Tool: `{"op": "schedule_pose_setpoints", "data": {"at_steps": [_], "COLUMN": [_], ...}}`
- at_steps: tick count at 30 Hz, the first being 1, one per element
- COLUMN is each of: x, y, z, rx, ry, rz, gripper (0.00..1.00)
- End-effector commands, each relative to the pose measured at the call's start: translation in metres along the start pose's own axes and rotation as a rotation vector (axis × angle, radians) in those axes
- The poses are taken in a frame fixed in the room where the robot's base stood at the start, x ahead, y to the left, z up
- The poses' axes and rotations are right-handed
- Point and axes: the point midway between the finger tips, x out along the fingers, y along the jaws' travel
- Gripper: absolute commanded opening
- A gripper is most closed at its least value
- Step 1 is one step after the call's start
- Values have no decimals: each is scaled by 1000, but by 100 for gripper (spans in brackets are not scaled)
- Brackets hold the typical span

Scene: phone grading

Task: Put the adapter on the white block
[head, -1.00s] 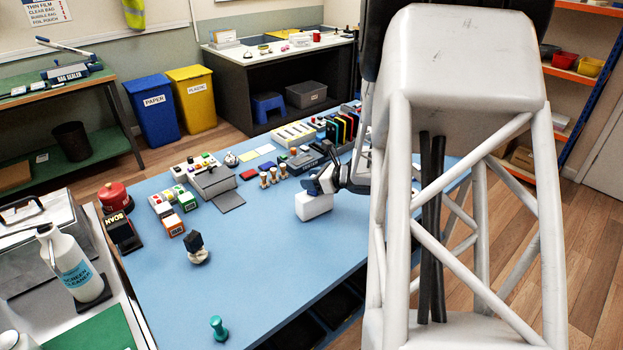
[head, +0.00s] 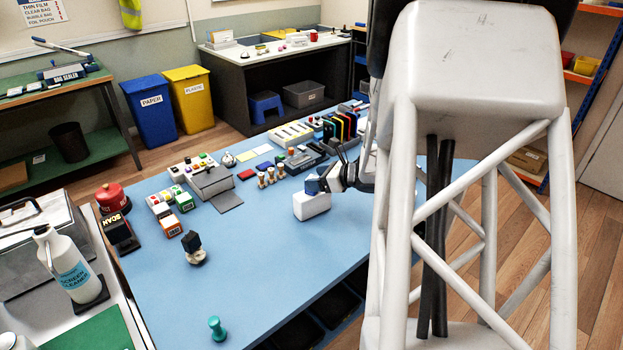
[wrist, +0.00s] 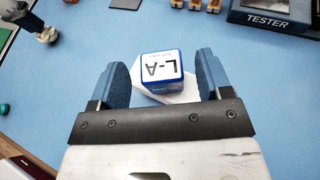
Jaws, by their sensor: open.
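The adapter appears as a small blue cube with a white top marked "L-A" in the wrist view (wrist: 162,68). It rests on the white block (wrist: 185,91), which sticks out from under it at a slant. In the head view the white block (head: 312,206) lies on the blue table, with a small blue shape on its top. My gripper (wrist: 161,75) is open, with one blue finger on each side of the adapter and gaps between. In the head view my gripper (head: 338,176) is just above and right of the block, partly hidden by my arm.
A dark stamp-like item (head: 194,247) and a teal one (head: 216,327) stand on the table to the left and front. A tester (wrist: 272,14) and small wooden pegs (wrist: 205,4) lie beyond. The table around the block is clear.

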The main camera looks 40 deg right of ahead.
Motion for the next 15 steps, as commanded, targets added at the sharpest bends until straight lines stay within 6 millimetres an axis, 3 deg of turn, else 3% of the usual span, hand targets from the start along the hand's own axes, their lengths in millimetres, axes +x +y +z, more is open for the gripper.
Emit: {"op": "schedule_pose_setpoints", "data": {"at_steps": [6,15], "x": [-25,-42], "y": [-1,0], "z": [1,0], "rx": [-1,0], "ry": [0,0], "rz": [-3,0], "gripper": [72,72]}}
